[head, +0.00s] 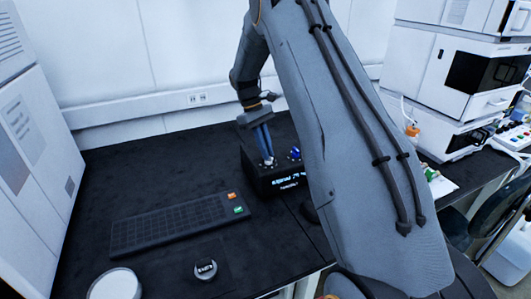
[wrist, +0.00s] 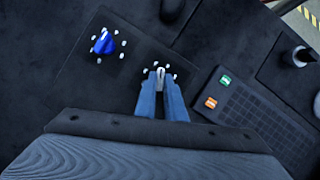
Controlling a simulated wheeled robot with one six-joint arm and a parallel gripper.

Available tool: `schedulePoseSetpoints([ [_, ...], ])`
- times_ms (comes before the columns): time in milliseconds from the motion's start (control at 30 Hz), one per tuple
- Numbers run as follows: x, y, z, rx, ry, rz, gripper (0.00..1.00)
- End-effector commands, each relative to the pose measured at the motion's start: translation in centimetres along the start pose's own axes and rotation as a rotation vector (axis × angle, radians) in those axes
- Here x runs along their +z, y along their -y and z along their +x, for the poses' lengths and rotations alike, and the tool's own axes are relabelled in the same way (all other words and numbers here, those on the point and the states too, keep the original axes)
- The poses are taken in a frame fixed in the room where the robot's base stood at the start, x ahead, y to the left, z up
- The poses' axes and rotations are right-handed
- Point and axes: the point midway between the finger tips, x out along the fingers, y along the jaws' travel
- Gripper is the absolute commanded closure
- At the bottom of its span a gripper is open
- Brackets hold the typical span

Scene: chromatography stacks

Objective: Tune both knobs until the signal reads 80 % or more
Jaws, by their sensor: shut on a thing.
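A black box (head: 262,187) with a lit front display stands on the dark bench in the head view. The display (head: 285,174) shows a word like "signal" and a number I cannot read surely. A blue knob (head: 295,153) sits on the box top, ringed by white dots; it also shows in the wrist view (wrist: 103,44). My gripper (head: 267,158) points down at the box top. In the wrist view its blue fingers (wrist: 160,80) are shut on a pale knob (wrist: 160,72), which also has white dots around it. The fingers hide part of this knob.
A dark keyboard-like panel (head: 170,226) with an orange and a green key lies in front of the box. A round black thing (head: 205,269) and a white round container (head: 115,284) stand nearer. White instrument stacks (head: 455,85) stand at right.

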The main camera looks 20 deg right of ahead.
Motion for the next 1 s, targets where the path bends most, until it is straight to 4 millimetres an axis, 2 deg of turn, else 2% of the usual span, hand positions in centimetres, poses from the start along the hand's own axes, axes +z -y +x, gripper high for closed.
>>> schedulePoseSetpoints([
  [500, 0.02, -0.45, -0.08, -0.136, -0.003, 0.332, 1.00],
  [1000, 0.07, -0.50, -0.16, -0.167, -0.004, 0.407, 1.00],
])
